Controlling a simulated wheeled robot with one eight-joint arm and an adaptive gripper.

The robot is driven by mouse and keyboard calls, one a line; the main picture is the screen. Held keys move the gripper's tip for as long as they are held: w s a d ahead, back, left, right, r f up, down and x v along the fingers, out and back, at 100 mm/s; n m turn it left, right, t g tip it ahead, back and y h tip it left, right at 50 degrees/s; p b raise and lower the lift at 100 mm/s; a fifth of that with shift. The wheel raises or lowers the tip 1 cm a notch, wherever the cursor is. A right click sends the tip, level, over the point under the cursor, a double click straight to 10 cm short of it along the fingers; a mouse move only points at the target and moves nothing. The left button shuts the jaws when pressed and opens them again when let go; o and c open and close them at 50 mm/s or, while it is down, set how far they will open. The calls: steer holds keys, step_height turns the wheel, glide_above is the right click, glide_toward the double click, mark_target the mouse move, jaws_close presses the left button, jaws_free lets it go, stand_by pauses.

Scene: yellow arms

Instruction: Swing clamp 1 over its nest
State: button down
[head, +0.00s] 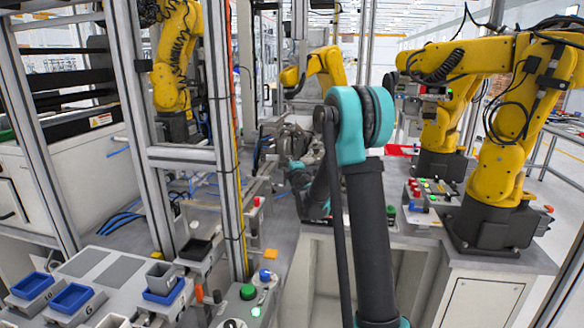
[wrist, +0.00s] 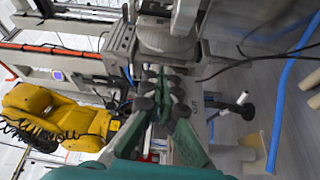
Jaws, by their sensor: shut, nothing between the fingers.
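My gripper (wrist: 155,92) is shut and empty in the wrist view, its dark pads together between the green fingers. A grey metal fixture with a rounded block (wrist: 165,40) lies just beyond the fingertips. In the head view my gripper is in the grey machinery behind my teal-jointed arm, which partly hides that area.
Yellow robot arms stand at the right (head: 500,140) and at the left rear (head: 177,60). An aluminium frame post (head: 217,130) rises left of my arm. Blue trays (head: 70,297) sit at the lower left. A blue hose (wrist: 285,95) runs at the right of the wrist view.

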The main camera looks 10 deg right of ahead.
mark_target(309, 157)
steer(key=shift+w+d+f, duration=0.1)
steer(key=shift+d, duration=0.85)
steer(key=shift+w+d+f, duration=0.1)
steer(key=shift+d, duration=0.8)
steer(key=shift+s+d+y, duration=0.15)
steer(key=shift+d+y, duration=0.1)
steer(key=shift+y, duration=0.05)
